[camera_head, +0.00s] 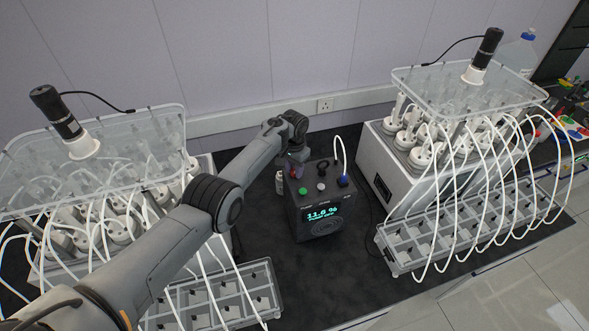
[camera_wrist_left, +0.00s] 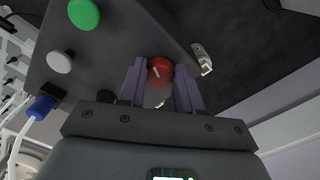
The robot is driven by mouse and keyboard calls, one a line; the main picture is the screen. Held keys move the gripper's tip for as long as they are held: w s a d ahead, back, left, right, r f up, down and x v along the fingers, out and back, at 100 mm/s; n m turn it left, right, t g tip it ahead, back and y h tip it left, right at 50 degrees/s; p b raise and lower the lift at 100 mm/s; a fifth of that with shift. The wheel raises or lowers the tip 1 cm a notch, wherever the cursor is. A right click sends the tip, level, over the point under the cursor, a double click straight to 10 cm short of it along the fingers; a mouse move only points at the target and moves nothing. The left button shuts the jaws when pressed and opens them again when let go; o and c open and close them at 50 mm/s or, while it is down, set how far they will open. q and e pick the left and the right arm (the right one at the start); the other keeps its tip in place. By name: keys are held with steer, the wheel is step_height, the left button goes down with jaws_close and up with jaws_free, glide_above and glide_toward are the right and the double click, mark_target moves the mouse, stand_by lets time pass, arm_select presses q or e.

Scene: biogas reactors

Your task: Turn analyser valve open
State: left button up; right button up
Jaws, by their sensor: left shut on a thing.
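The analyser is a dark box (camera_head: 318,215) in the middle of the bench. Its front display reads 11.6 % in the head view. On its top is a red round valve knob (camera_wrist_left: 160,72) with a pale pointer mark. My left gripper (camera_wrist_left: 160,88) is over the analyser's back left corner, its purple-grey fingers shut on the sides of the red knob. In the head view the left gripper (camera_head: 294,168) hides most of the knob. A green button (camera_head: 302,191), a white button (camera_head: 321,186) and a blue connector (camera_head: 343,181) are also on the box. My right gripper is not visible.
A small vial (camera_head: 279,183) stands left of the analyser. A white tube rises from the blue connector. Reactor units with many white tubes stand left and right, with grey compartment trays (camera_head: 470,222) before them. The dark bench around the analyser has some free room.

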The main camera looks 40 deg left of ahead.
arm_select(q)
steer(key=m, duration=0.3)
steer(key=shift+b, duration=0.35)
steer(key=shift+m, duration=0.5)
steer(key=o, duration=1)
steer(key=shift+o, duration=0.2)
steer(key=shift+r, duration=0.15)
